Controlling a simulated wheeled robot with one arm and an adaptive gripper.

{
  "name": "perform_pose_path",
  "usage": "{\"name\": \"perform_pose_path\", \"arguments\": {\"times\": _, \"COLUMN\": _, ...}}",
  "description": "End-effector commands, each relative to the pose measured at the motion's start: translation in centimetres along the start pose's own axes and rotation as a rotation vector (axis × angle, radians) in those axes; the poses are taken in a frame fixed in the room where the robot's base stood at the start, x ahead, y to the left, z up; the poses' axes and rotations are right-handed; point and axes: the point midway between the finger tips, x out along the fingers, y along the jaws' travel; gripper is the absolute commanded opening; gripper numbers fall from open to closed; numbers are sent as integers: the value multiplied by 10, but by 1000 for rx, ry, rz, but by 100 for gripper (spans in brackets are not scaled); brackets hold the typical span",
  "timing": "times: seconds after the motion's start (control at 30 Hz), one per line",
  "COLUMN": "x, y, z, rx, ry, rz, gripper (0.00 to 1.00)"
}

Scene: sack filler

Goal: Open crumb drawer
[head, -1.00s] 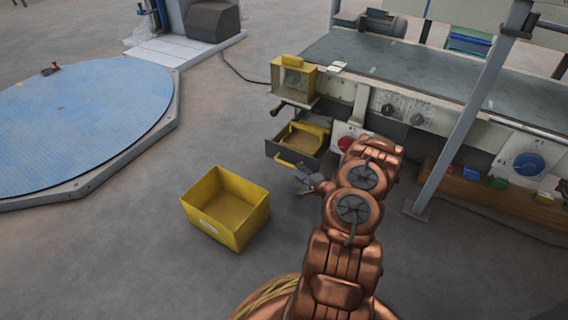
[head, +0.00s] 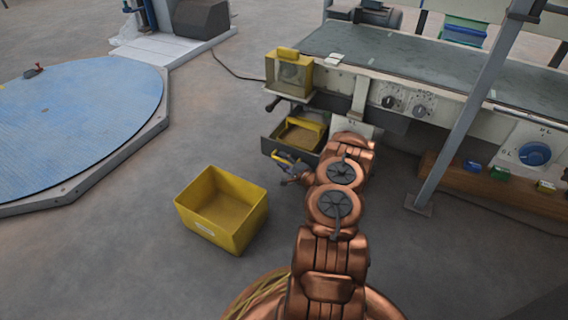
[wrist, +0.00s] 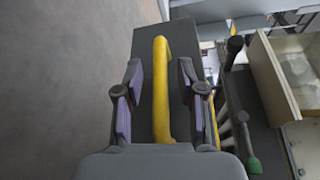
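The crumb drawer (head: 268,147) is a dark grey drawer under the left end of the machine. It stands partly pulled out, with a yellow-edged tray (head: 318,127) inside. Its yellow bar handle (wrist: 161,88) is on the front face and also shows in the head view (head: 282,157). My gripper (wrist: 161,95) is open, with one finger on each side of the handle. A gap shows between the handle and each finger. In the head view my gripper (head: 290,172) is at the drawer front, and my arm covers the drawer's right side.
A yellow bin (head: 238,233) stands on the floor to the left of my arm. A yellow box (head: 290,72) sits above the drawer. A slanted grey post (head: 465,110) stands to the right. Floor left of the drawer is clear.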

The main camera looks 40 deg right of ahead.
Motion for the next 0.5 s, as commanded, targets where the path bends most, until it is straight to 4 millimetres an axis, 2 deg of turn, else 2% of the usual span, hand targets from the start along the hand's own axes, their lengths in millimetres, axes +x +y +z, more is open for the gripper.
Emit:
{"name": "perform_pose_path", "arguments": {"times": 0.3, "x": 2, "y": 0, "z": -2, "rx": 1, "ry": 3, "rz": 0, "gripper": 39}}
{"name": "perform_pose_path", "arguments": {"times": 0.5, "x": 2, "y": 0, "z": -2, "rx": 1, "ry": 3, "rz": 1, "gripper": 18}}
